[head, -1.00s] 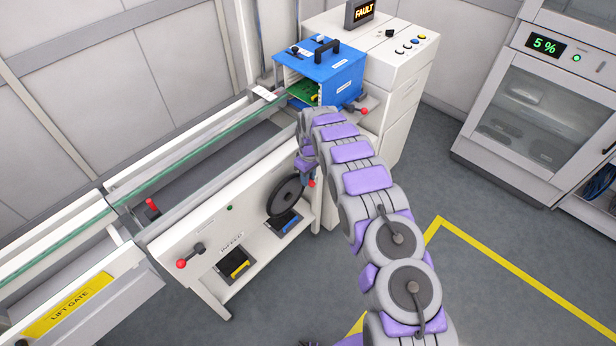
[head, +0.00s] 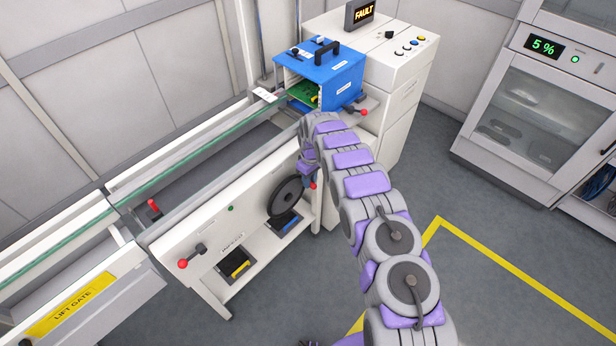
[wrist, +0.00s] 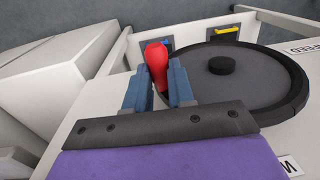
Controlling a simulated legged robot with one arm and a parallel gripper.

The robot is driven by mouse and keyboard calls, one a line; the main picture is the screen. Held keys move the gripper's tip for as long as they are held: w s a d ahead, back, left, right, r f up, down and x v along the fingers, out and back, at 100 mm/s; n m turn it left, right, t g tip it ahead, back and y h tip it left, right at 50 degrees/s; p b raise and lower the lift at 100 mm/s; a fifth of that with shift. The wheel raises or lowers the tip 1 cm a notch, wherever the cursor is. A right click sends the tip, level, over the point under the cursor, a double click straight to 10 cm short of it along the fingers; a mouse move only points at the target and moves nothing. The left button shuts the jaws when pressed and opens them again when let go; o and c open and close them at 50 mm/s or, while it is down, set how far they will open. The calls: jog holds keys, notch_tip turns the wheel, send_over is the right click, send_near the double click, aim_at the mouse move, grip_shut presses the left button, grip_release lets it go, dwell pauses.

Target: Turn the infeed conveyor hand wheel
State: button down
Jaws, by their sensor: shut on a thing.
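The infeed hand wheel (head: 286,197) is a dark disc on the white front panel of the conveyor, seen at a slant in the head view. In the wrist view the wheel (wrist: 262,78) fills the right side, with a raised hub at its middle. A red knob (wrist: 156,62) stands at the wheel's left edge. My gripper (wrist: 160,88) has its two blue fingers on either side of this knob, shut on it. In the head view my arm hides most of the gripper, and a bit of the red knob (head: 313,185) shows beside it.
A blue box (head: 322,72) with a green board inside stands at the conveyor's far end. A red-tipped lever (head: 184,263) juts out left of the wheel. A white cabinet (head: 385,60) with a FAULT sign is behind.

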jog(key=shift+w+d+f, duration=0.45)
jog(key=shift+w+f, duration=0.25)
jog(key=shift+f, duration=0.1)
jog(key=c, duration=1.4)
grip_release()
jog(key=o, duration=0.4)
jog(key=shift+w+d+f, duration=0.1)
jog(key=shift+w+d, duration=0.05)
jog(key=shift+d, duration=0.05)
jog(key=shift+s+a, duration=0.2)
jog(key=shift+s, duration=0.1)
jog(key=r+p, duration=0.1)
jog(key=r, duration=0.4)
jog(key=r+p, duration=0.1)
jog(key=r, duration=0.5)
jog(key=w+r+p, duration=0.1)
jog(key=r, duration=0.5)
jog(key=shift+d, duration=0.35)
